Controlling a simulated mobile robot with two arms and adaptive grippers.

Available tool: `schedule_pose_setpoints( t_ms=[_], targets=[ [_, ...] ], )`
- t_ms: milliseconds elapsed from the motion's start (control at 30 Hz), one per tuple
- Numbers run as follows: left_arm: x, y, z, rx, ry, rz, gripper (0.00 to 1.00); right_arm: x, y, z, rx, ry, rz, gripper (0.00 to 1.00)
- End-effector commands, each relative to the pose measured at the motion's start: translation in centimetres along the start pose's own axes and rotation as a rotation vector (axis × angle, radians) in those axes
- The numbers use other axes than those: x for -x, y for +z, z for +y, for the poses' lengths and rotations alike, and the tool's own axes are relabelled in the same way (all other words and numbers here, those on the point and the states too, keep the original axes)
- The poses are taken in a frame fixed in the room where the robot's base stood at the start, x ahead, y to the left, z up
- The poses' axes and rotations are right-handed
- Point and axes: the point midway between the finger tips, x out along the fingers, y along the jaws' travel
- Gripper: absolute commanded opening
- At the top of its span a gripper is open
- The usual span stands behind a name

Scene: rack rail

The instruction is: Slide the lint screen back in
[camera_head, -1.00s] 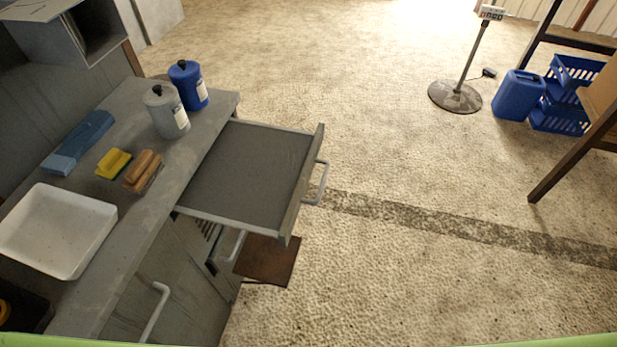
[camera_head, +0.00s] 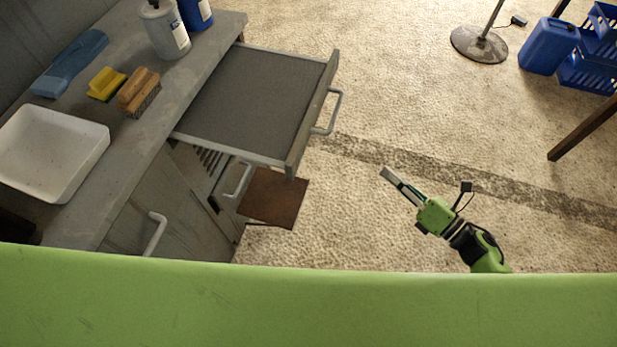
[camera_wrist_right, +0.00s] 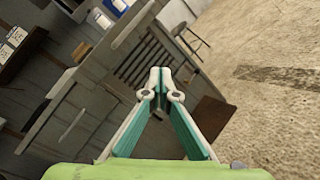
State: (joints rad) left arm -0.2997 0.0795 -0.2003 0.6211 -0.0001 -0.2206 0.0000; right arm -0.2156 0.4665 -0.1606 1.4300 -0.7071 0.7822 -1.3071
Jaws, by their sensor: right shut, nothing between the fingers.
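The pulled-out grey, flat drawer-like panel (camera_head: 255,98), apparently the lint screen, sticks out of the cabinet below the counter. Its front carries a light bar handle (camera_head: 331,112). My right gripper (camera_head: 386,172) is shut and empty, over the floor to the right of the panel and apart from its handle. In the right wrist view its fingertips (camera_wrist_right: 158,76) meet, with slats behind them. A panel with a bar handle (camera_wrist_right: 72,124) lies at the left of that view. My left gripper is not in view.
A second handle (camera_head: 237,180) and a rusty brown plate (camera_head: 272,198) sit below the panel. The counter (camera_head: 128,160) holds a white tray (camera_head: 52,150), a brush (camera_head: 139,92), a sponge and bottles. Floor to the right is mostly clear; a round stand base (camera_head: 479,44) is farther back.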

Motion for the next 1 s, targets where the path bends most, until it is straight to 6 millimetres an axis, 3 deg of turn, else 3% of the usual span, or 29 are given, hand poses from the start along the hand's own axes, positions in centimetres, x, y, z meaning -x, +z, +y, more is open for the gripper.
schedule_pose_setpoints(
  t_ms=[33,100,233,467,1000],
  targets=[
    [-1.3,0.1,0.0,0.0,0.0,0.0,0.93,-0.4,-0.1,2.7,0.19,0.11,0.052,0.0],
    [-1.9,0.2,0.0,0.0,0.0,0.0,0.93,-0.2,-0.6,6.4,0.424,0.246,0.111,0.0],
    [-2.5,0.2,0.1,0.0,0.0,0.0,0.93,0.7,-1.8,10.5,0.711,0.425,0.174,0.0],
    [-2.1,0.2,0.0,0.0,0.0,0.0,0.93,0.5,-2.6,12.7,0.832,0.507,0.195,0.0],
    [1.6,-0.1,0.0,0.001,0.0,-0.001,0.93,-8.7,-6.2,16.4,0.824,0.501,0.193,0.0]
  ],
)
